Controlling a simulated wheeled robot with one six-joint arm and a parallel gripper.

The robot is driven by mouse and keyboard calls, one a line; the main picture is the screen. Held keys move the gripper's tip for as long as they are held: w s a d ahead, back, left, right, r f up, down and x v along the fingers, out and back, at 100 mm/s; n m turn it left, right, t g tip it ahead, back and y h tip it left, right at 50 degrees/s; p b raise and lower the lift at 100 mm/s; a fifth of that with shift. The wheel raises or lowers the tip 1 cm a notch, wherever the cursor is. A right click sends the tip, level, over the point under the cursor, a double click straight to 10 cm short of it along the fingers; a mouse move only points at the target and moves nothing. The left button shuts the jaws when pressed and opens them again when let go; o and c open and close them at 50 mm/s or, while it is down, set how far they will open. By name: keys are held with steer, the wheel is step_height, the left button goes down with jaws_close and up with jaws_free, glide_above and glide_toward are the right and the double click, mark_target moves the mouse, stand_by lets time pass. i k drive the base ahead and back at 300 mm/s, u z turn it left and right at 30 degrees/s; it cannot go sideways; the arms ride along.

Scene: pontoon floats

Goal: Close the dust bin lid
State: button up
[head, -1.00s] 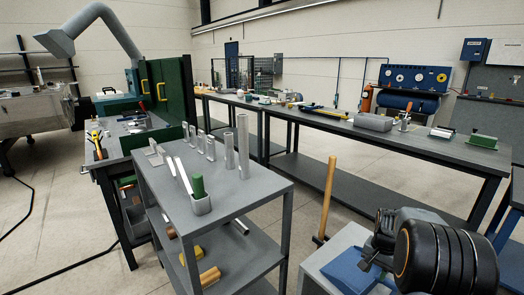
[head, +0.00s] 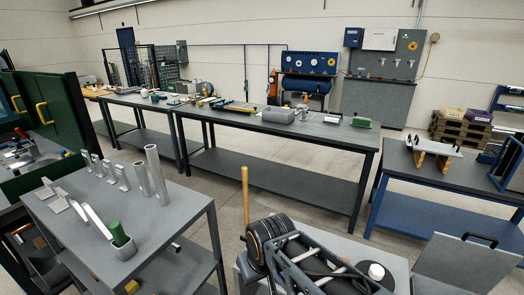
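A flat grey panel with a black bar handle stands at the lower right of the head view. It looks like the dust bin lid (head: 455,262), tilted up rather than lying flat, but I cannot be sure. The handle (head: 480,240) is near its top edge. The bin body is not clearly seen; the picture's lower edge cuts it off. I see no gripper fingers in the head view, so I cannot tell where my gripper is relative to the lid.
A grey cart (head: 165,245) is at left. A long workbench (head: 290,135) and a right-hand bench (head: 440,178) stand behind. Some floor shows between.

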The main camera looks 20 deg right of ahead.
mark_target(471, 266)
steer(key=u, duration=0.3)
steer(key=k, duration=1.8)
steer(key=z, duration=1.65)
steer(key=i, duration=0.75)
steer(key=z, duration=0.05)
